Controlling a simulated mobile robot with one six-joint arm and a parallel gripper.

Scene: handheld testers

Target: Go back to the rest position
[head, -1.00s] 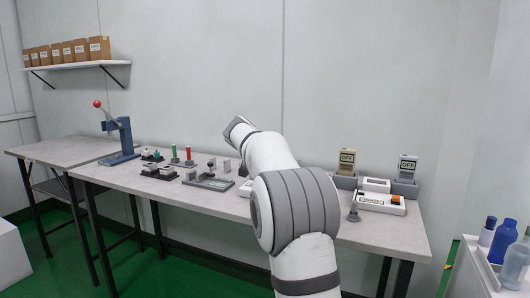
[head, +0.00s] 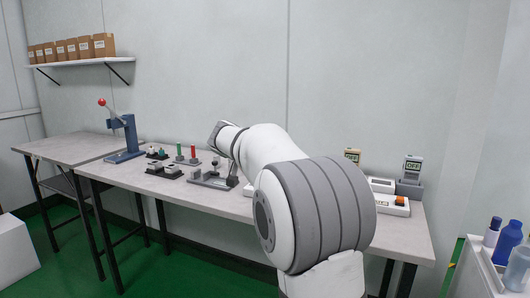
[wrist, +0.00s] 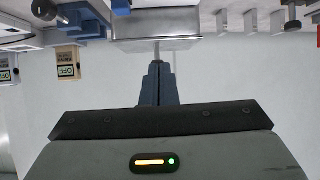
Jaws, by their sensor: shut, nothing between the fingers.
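My gripper (wrist: 158,82) shows in the wrist view with its two dark fingers together and nothing between them. In the head view my own arm hides the gripper, and the arm reaches over the middle of the long workbench (head: 125,184). A handheld tester reading OFF (head: 413,166) stands in a grey cradle at the bench's right end. Another tester (head: 352,156) beside it is mostly hidden behind my arm. In the wrist view, which looks upside down, a tester with an OFF label (wrist: 68,66) hangs at the upper left.
A blue lever press (head: 124,139) with a red knob stands at the left. Small fixtures with red and green posts (head: 187,153) sit left of my arm. A shelf of boxes (head: 82,64) is on the wall. Bottles (head: 508,241) stand at the right edge.

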